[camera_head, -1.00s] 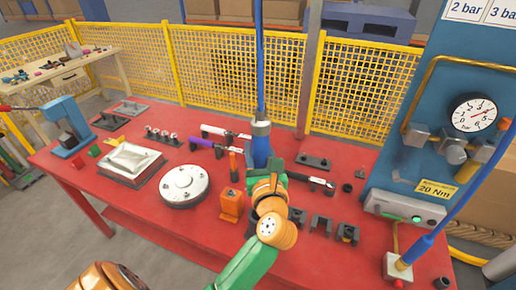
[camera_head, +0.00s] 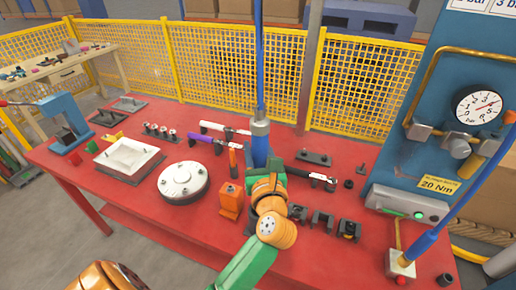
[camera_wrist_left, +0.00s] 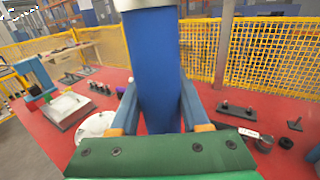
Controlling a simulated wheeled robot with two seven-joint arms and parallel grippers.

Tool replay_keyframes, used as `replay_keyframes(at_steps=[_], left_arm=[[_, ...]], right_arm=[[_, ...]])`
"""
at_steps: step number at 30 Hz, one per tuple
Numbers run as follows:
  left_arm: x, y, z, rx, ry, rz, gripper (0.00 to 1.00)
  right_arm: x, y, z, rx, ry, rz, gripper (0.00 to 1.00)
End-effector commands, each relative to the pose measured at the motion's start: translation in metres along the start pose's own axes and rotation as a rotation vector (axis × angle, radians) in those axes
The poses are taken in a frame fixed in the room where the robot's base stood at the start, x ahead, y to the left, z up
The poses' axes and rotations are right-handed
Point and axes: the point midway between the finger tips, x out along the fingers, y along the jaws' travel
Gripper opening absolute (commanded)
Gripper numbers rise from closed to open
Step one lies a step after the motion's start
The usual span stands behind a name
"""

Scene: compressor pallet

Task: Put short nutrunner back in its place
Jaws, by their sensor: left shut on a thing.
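The short nutrunner (camera_head: 260,145) is an upright blue cylinder on a blue hose or pole that runs up out of the top of the head view. My left gripper (camera_head: 263,172) is shut around its lower part, over the middle of the red table. In the left wrist view the blue body (camera_wrist_left: 153,70) stands between the two fingers of the gripper (camera_wrist_left: 158,118). The tool's lower end is hidden behind my gripper and wrist. I cannot tell whether it touches anything below. My right gripper is not in view.
Around the tool on the red table (camera_head: 120,215) are an orange block (camera_head: 231,200), a round white part (camera_head: 183,181), a white square part (camera_head: 130,156) and dark holders (camera_head: 322,221). A second blue tool (camera_head: 428,243) leans at the right beside the gauge panel (camera_head: 440,130).

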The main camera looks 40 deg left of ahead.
Motion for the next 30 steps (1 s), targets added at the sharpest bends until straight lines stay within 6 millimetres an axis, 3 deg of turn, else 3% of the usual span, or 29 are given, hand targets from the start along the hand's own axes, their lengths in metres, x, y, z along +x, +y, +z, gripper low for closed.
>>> replay_keyframes(at_steps=[30], left_arm=[[0.000,0.000,-0.018,0.000,-0.002,0.000,0.00]], right_arm=[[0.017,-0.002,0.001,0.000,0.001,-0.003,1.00]])
